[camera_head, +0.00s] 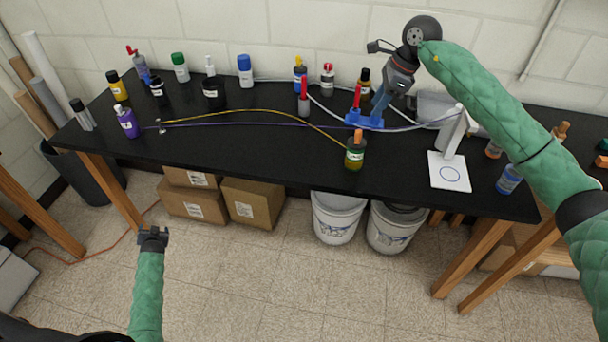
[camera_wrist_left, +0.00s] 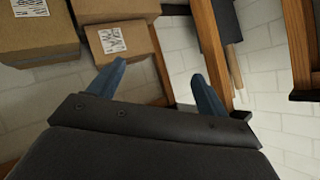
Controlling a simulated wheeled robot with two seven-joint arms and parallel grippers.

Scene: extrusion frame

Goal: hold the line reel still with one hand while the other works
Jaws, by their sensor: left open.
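I cannot say for certain which thing is the line reel. A yellow line (camera_head: 235,111) runs from a small metal post (camera_head: 161,126) to an orange and green container (camera_head: 354,152) near the front edge. My right gripper (camera_head: 381,103) points down at the blue piece; its fingertips blend with it, so contact and grip are unclear. My left gripper (camera_head: 152,232) is open and empty, below and in front of the bench; its spread fingers show in the left wrist view (camera_wrist_left: 160,82).
Several bottles stand along the back of the bench. A purple bottle (camera_head: 127,122) stands at left. Cardboard boxes (camera_head: 252,202) and white buckets (camera_head: 337,217) stand underneath. The bench's middle front is clear.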

